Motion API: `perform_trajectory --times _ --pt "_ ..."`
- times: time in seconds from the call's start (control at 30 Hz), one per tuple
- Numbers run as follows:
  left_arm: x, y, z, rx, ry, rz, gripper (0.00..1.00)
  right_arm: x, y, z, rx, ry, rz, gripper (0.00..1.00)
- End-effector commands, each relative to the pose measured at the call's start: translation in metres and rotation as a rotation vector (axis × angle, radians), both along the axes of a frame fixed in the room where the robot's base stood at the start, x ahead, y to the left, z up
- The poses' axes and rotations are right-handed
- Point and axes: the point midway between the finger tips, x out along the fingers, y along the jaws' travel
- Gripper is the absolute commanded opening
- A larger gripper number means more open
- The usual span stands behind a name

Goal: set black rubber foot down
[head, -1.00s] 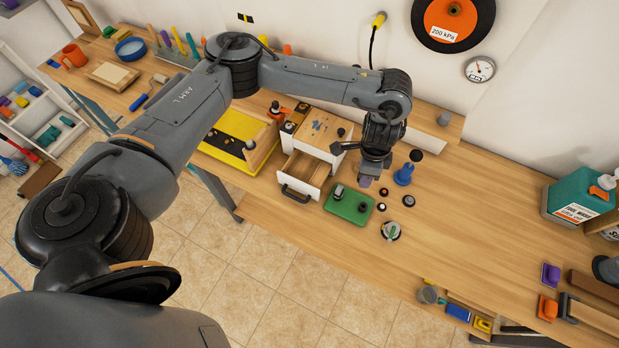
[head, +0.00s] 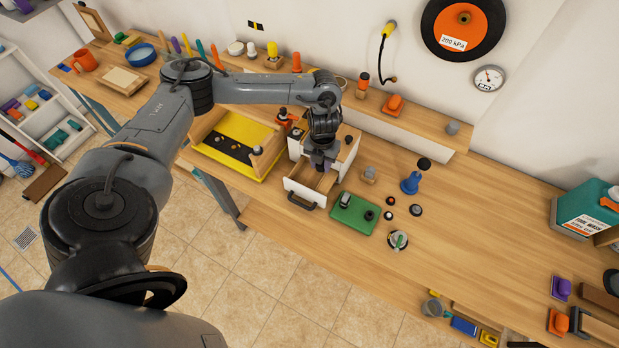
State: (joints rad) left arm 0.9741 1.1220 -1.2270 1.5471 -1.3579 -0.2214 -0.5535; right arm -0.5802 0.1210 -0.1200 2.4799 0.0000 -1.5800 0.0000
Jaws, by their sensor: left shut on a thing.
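My left gripper (head: 319,168) points down over the open drawer of the small white cabinet (head: 298,187). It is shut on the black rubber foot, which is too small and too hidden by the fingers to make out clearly. I cannot tell whether the foot touches the drawer. Small black round pieces (head: 416,210) lie on the bench right of a green mat (head: 348,224). A grey piece and a black piece (head: 369,215) sit on the mat. My right gripper is not in view.
A yellow tray (head: 222,163) stands left of the cabinet. A blue-based piece with a black knob (head: 411,184), a tan piece (head: 369,174) and a round dial-like piece (head: 397,241) stand to the right. The bench (head: 480,215) farther right is mostly clear.

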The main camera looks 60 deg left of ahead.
Motion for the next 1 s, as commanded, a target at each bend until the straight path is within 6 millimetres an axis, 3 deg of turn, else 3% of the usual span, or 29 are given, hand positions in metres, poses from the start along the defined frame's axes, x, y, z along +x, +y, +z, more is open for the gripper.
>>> perform_trajectory --times 0.2,0.37,0.7,1.0 --pt "-0.013 0.03 -0.006 0.011 -0.004 -0.234 0.06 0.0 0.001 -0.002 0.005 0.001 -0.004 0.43" --pt "-0.017 0.04 -0.008 0.015 -0.006 -0.33 0.06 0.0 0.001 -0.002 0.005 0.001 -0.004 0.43" --pt "-0.019 0.044 -0.053 0.017 -0.004 -0.37 0.06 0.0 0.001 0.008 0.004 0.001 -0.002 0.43" --pt "-0.019 0.044 -0.078 0.018 -0.005 -0.369 0.06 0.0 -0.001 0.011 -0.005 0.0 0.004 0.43"
